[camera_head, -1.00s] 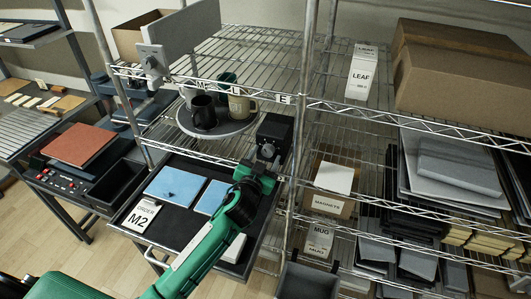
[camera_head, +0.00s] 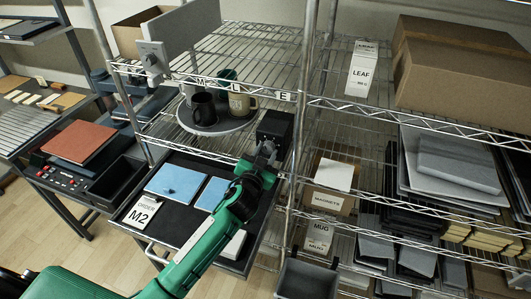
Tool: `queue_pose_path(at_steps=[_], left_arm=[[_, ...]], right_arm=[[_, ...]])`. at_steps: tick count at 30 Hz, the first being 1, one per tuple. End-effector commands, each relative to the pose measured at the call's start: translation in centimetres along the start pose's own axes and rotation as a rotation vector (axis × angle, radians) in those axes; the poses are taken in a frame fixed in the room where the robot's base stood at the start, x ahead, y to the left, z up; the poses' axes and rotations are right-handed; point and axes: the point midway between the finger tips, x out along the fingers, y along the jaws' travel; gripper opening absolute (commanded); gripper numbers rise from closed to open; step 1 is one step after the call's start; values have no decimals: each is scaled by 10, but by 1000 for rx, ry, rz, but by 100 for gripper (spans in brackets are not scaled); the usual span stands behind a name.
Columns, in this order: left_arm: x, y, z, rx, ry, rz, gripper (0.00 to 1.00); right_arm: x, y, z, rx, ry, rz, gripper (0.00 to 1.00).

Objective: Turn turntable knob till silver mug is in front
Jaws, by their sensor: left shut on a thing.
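The round grey turntable (camera_head: 222,128) sits on a wire shelf. A black mug (camera_head: 203,109) stands at its front left and a beige mug (camera_head: 241,103) at its front right. A dark green mug (camera_head: 227,76) stands behind. A pale grey mug, likely the silver one (camera_head: 187,91), shows partly at the back left behind the black mug. A black box (camera_head: 275,129) right of the turntable carries the knob (camera_head: 267,148) on its front. My left gripper (camera_head: 264,157) is shut on the knob; its fingertips are small and partly hidden. My right gripper is not in view.
A black tray with blue pads (camera_head: 174,184) and an M2 order card (camera_head: 141,212) lies below the turntable. A shelf post (camera_head: 301,110) stands close right of the knob box. A magnets box (camera_head: 333,186) is further right.

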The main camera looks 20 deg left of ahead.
Motion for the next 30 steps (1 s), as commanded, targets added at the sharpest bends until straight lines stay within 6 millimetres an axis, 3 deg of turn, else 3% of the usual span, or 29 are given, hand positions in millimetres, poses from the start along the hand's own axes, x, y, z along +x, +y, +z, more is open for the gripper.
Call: queue_pose_path(at_steps=[30], left_arm=[[0, 0, -1, 743, 2, 1, 11]], right_arm=[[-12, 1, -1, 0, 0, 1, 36]])
